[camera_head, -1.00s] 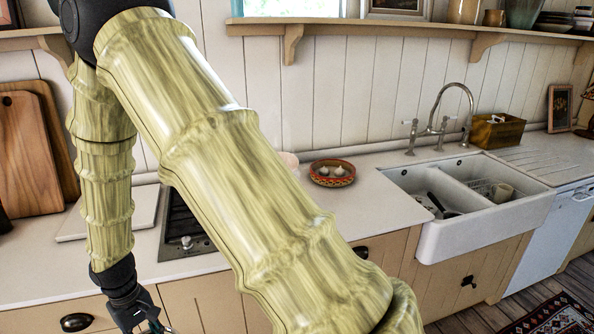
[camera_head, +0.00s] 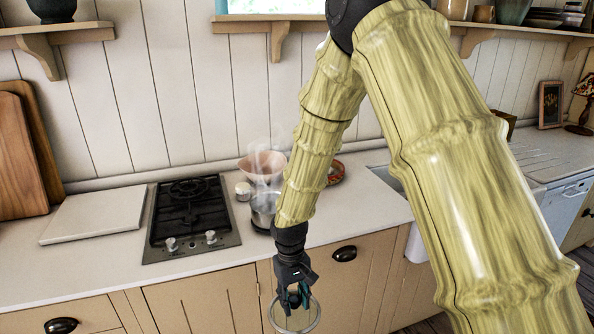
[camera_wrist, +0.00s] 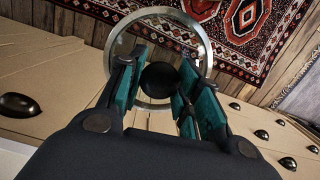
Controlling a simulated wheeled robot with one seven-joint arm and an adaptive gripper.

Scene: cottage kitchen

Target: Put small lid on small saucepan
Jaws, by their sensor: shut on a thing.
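My gripper (camera_head: 293,297) hangs in front of the counter's drawers and is shut on the small lid. The lid is clear glass with a metal rim (camera_head: 315,318) and a dark knob. In the wrist view my gripper (camera_wrist: 160,80) has its teal fingers on both sides of the black knob, and the lid's glass (camera_wrist: 150,30) shows beyond them. The small saucepan (camera_head: 263,210) stands on the counter to the right of the hob, steaming. My forearm partly hides its right side. It is behind and above the lid in the head view, well apart from it.
A black gas hob (camera_head: 188,215) is left of the saucepan, with a pale board (camera_head: 95,214) further left. A white jar (camera_head: 243,190) and a pinkish bowl (camera_head: 258,170) stand close behind the saucepan. A patterned rug (camera_wrist: 245,35) lies on the floor.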

